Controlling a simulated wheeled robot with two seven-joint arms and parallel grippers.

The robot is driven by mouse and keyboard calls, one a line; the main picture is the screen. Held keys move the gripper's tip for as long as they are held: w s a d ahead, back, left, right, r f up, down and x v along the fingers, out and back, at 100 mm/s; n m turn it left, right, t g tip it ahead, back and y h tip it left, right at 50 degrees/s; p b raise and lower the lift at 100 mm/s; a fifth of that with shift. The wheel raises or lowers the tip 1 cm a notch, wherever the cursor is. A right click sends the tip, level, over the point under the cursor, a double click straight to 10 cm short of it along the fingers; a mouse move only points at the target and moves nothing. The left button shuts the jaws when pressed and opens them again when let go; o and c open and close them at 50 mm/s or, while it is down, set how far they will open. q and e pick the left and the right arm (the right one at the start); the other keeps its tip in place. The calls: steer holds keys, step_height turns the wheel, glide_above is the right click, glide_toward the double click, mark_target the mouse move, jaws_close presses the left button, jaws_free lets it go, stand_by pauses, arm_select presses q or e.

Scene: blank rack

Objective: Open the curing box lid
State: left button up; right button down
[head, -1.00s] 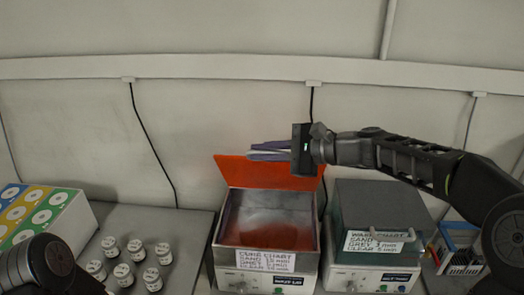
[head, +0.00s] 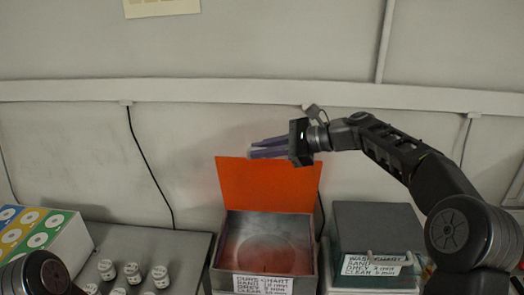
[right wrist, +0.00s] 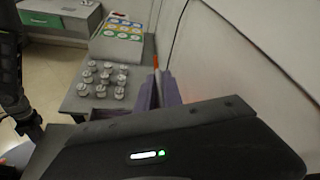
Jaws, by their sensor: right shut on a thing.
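The curing box (head: 220,262) is an open metal box with a reddish inside and a white label on its front. Its orange lid (head: 268,185) stands raised at the back edge, its broad face toward the head camera. My right gripper (head: 254,149) is at the lid's top edge, with its purple fingers pointing left. It is shut on the lid. In the right wrist view the fingers (right wrist: 159,92) are close together, with a thin orange strip of the lid (right wrist: 155,60) beyond them.
A grey wash box (head: 376,222) stands shut to the right of the curing box. Several small jars (head: 132,272) and a colored chart box (head: 45,235) are at the left. The wall with its rail (head: 230,91) is close behind the lid.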

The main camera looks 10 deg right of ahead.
steer(key=c, duration=1.5)
jaws_free()
steer(key=b+v, duration=0.2)
steer(key=v, duration=0.5)
steer(key=shift+s+d+r, duration=0.1)
steer(key=shift+s+d, duration=0.05)
steer(key=shift+d, duration=0.25)
